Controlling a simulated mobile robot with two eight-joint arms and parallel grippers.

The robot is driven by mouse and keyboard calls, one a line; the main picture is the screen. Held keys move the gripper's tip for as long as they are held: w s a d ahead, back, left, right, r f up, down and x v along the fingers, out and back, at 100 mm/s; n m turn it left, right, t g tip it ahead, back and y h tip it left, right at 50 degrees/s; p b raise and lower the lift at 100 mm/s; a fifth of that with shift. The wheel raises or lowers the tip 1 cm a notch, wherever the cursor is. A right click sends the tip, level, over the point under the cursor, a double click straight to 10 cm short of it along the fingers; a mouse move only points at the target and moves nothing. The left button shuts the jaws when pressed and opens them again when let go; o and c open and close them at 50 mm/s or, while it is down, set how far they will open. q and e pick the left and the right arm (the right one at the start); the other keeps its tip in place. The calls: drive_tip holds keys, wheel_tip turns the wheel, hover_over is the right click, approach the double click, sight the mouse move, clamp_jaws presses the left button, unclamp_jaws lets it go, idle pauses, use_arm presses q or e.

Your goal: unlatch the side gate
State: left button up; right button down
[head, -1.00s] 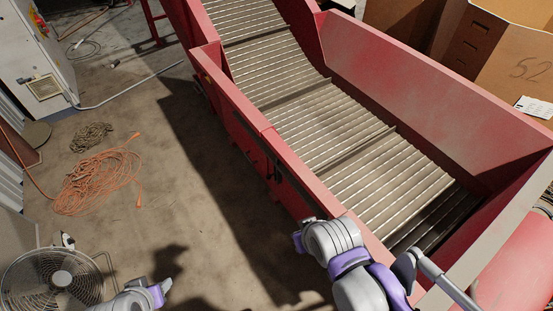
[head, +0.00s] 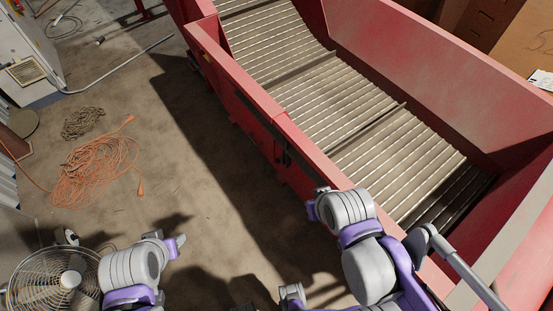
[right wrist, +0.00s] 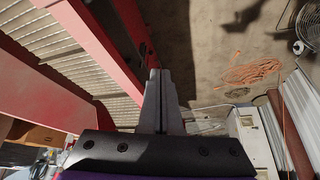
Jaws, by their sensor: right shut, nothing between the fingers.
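The red side wall (head: 250,98) of the slatted conveyor runs down the middle of the head view. A dark upright fitting (head: 284,152) sits on its outer face; I cannot tell whether it is the gate's latch. No gate stands visibly open. My right gripper (right wrist: 159,75) is shut and empty in the right wrist view, with the red wall (right wrist: 108,45) just left of its fingers. I cannot tell whether they touch it. In the head view my right arm is by the wall's near end.
An orange cable coil (head: 92,172) and a smaller brown coil (head: 83,122) lie on the floor at left. A wire-cage fan (head: 42,290) stands at the lower left. The concrete floor (head: 200,180) beside the conveyor is clear. A cardboard box (head: 515,65) stands at upper right.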

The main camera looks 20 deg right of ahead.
drive_tip(key=w+d+f+m+g+h+b, duration=0.1)
drive_tip(key=w+f+b, duration=0.1)
drive_tip(key=f+b, duration=0.75)
drive_tip(key=w+f+b, duration=0.2)
drive_tip(key=f+b, duration=0.6)
drive_tip(key=f, duration=0.2)
drive_tip(key=w+d+f+m+t+h, duration=0.1)
drive_tip(key=w+f+m+h, duration=0.1)
drive_tip(key=w, duration=0.9)
drive_tip(key=w+d+f+m+h, duration=0.1)
drive_tip(key=w+f+m+h, duration=0.1)
drive_tip(key=w, duration=0.9)
use_arm(q)
wheel_tip(320, 180, down, 21)
drive_tip(key=s+g, duration=0.1)
drive_tip(key=shift+s, duration=0.25)
use_arm(e)
drive_tip(key=w+a+f+m+t+h, duration=0.1)
drive_tip(key=w+a+f, duration=0.1)
drive_tip(key=w+f, duration=0.5)
drive_tip(key=w+a+f+m+t+h, duration=0.1)
drive_tip(key=w+a+f+m, duration=0.1)
drive_tip(key=w+f, duration=0.5)
wheel_tip(320, 180, down, 3)
drive_tip(key=shift+a+r+m+t+h, duration=0.2)
drive_tip(key=shift+m+t+h, duration=0.1)
drive_tip(key=shift+t, duration=0.1)
drive_tip(key=shift+w+d, duration=0.1)
drive_tip(key=shift+w, duration=0.05)
